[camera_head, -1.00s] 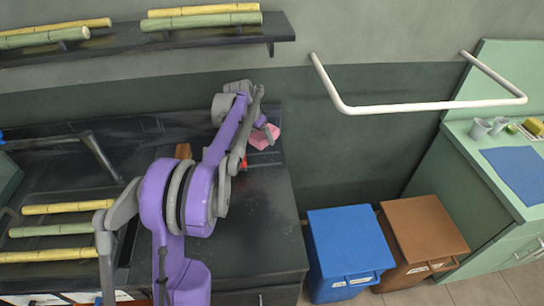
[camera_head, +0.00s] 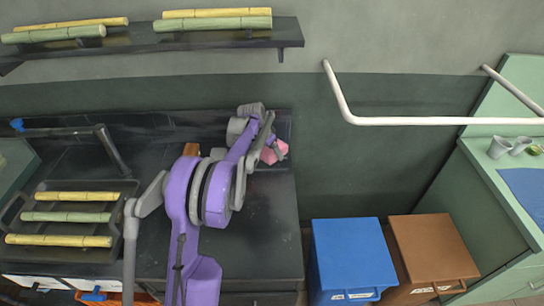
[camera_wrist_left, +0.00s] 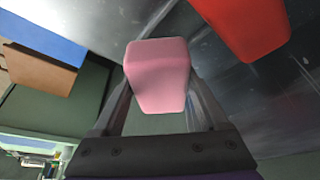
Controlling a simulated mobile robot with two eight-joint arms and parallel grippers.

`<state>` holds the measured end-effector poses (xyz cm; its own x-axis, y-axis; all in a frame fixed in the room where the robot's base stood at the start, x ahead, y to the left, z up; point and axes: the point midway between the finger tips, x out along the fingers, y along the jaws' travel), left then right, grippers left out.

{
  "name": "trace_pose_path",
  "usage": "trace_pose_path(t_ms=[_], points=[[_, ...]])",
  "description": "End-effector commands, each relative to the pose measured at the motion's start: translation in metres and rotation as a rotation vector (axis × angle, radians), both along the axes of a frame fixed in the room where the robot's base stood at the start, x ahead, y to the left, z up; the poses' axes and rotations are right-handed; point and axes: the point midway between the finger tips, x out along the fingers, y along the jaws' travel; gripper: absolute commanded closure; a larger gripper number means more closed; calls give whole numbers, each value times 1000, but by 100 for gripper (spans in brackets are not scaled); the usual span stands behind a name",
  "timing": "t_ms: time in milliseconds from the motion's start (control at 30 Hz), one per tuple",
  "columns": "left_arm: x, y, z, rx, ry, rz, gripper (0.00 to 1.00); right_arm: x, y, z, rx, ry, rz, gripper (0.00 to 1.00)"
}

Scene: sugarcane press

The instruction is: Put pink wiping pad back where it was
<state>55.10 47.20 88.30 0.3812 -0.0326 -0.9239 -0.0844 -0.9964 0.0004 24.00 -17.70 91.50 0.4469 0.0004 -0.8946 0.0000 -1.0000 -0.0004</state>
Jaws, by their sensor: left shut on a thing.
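The pink wiping pad (camera_head: 280,150) is at the back right end of the dark counter (camera_head: 262,225). My left gripper (camera_head: 271,149) is shut on it, and my purple and grey arm partly covers it. In the left wrist view the pink pad (camera_wrist_left: 158,78) sits between the two fingers, with the metallic dark counter surface around it. I cannot tell whether the pad touches the counter. A red object (camera_wrist_left: 250,25) lies close by on the counter, apart from the pad. My right gripper is not in view.
A rack with several sugarcane pieces (camera_head: 70,217) stands on the counter's left. A shelf (camera_head: 140,42) with cane hangs above. Blue (camera_head: 350,255) and brown (camera_head: 430,250) bins stand right of the counter. A white rail (camera_head: 420,121) is on the wall. The counter's front right is clear.

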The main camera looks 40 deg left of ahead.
Motion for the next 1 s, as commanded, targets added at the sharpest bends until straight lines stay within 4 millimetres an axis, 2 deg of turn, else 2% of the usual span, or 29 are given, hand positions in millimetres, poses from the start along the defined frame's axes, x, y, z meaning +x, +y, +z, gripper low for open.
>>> trace_pose_path(t_ms=[100, 200, 900, 933, 1000], points=[[0, 0, -19, 0, 0, 0, 93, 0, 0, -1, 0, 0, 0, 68], [0, 0, -26, 0, 0, 0, 93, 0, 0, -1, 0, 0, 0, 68], [0, 0, -38, 0, 0, 0, 93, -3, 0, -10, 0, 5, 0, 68], [0, 0, -38, 0, 0, 0, 22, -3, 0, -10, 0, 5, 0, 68], [0, 0, -38, 0, 0, 0, 9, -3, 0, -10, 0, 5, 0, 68]])
